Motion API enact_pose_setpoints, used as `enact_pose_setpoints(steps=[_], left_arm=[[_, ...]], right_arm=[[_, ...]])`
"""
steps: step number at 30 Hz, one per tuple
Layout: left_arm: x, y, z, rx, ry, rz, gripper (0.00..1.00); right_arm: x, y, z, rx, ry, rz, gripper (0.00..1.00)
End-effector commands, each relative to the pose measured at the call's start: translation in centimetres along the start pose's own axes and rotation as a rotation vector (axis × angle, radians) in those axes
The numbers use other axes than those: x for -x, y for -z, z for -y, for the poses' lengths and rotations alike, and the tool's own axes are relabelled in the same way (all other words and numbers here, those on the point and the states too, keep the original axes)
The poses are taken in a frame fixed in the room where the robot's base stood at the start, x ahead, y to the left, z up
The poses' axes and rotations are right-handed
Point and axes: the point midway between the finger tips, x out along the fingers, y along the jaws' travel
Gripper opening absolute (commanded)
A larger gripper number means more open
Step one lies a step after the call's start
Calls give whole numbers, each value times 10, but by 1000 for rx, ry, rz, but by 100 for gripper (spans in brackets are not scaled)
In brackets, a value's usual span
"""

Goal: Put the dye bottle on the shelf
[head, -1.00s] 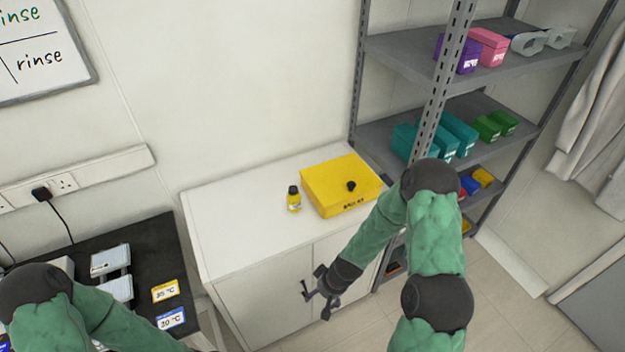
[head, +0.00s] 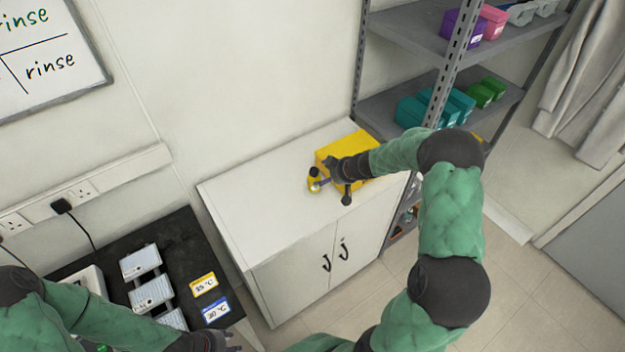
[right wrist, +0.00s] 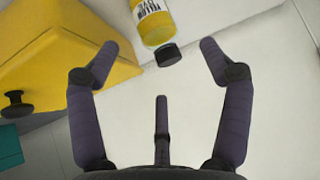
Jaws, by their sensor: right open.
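The dye bottle (head: 313,187), small and yellow with a dark cap, stands on the white cabinet (head: 265,205), beside the yellow box. The bottle also shows in the right wrist view (right wrist: 152,20), at the top, its dark cap towards my gripper. My right gripper (head: 326,176) is at the bottle, partly covering it in the head view. Its fingers are open (right wrist: 155,65), and the cap is just ahead of and between the fingertips, with no grip visible. The grey metal shelf (head: 397,32) stands to the right. My left gripper (head: 228,342) is low in the head view, its fingers mostly cut off.
The yellow box (head: 337,151) with a black knob sits right next to the bottle, under my right forearm. The shelf holds teal boxes (head: 411,112), green ones and a purple box (head: 462,27). A black bench (head: 180,235) stands at left. The cabinet's left part is clear.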

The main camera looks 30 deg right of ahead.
Motion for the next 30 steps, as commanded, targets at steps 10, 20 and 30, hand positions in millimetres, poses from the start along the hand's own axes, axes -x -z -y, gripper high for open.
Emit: enact_pose_setpoints(steps=[10,20,30], left_arm=[[0,0,0,0,0,-1,40],[8,0,-3,0,0,-1,40],[8,0,-3,0,0,-1,40]], right_arm=[[-25,0,0,-1,-1,1,79],[-56,3,0,0,1,2,79],[-75,3,-2,-1,-1,0,79]])
